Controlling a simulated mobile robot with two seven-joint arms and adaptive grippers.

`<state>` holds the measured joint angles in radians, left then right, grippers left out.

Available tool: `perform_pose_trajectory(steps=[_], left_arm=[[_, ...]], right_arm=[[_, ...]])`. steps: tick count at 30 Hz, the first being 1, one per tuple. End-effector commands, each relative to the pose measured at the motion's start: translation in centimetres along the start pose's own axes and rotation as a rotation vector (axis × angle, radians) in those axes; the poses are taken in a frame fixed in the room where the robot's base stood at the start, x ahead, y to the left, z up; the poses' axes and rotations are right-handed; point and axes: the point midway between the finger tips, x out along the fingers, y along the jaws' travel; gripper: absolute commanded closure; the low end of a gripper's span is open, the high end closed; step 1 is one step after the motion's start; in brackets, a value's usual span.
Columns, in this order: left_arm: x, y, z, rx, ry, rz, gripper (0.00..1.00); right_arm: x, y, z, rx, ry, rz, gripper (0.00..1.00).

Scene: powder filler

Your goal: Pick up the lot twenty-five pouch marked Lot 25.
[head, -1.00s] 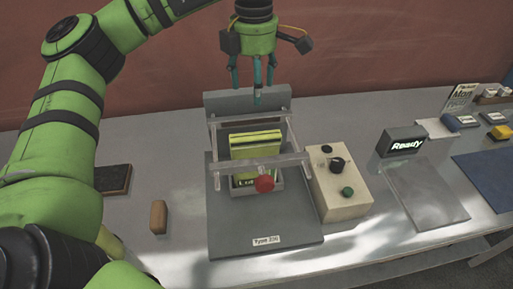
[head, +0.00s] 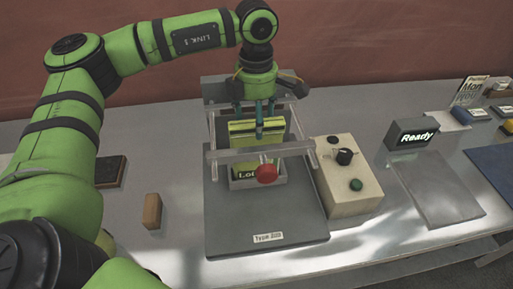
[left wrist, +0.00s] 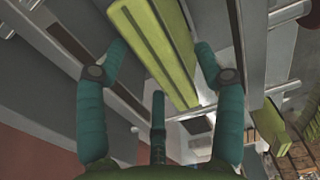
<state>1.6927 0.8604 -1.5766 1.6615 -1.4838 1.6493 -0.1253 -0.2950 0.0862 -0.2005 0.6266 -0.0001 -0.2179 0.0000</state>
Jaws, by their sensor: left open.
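The yellow-green pouch (head: 243,138) stands upright in the grey holder of the filler. Only "Lot" of its label can be read; the red knob and clear crossbar cover part of its front. In the left wrist view the pouch (left wrist: 160,40) shows as a long yellow-green block between the fingers. My left gripper (head: 255,116) points down at the pouch's top edge, fingers spread. In the left wrist view the open left gripper (left wrist: 160,52) has a finger on each side of the pouch, with gaps visible. My right gripper is not in view.
A clear frame with a crossbar (head: 225,155) and red knob (head: 267,173) surrounds the pouch closely. A beige control box (head: 345,180) stands to the right, near a "Ready" sign (head: 412,133). A small brown block (head: 152,211) lies to the left on the grey table.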

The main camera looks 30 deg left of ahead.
Motion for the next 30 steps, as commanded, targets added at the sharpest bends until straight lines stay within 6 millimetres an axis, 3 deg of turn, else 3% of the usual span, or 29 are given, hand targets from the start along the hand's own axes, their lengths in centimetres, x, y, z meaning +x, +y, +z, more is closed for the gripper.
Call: perform_pose_trajectory(steps=[4,11,30], left_arm=[[1.1,0.0,-0.1,-0.001,0.001,0.0,0.31],[1.3,0.0,0.0,-0.001,0.0,0.0,0.31],[1.8,0.0,0.0,-0.001,0.0,0.0,0.31]], right_arm=[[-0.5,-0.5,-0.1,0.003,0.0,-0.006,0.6],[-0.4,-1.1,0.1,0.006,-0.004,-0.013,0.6],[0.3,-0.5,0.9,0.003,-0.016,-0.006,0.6]])
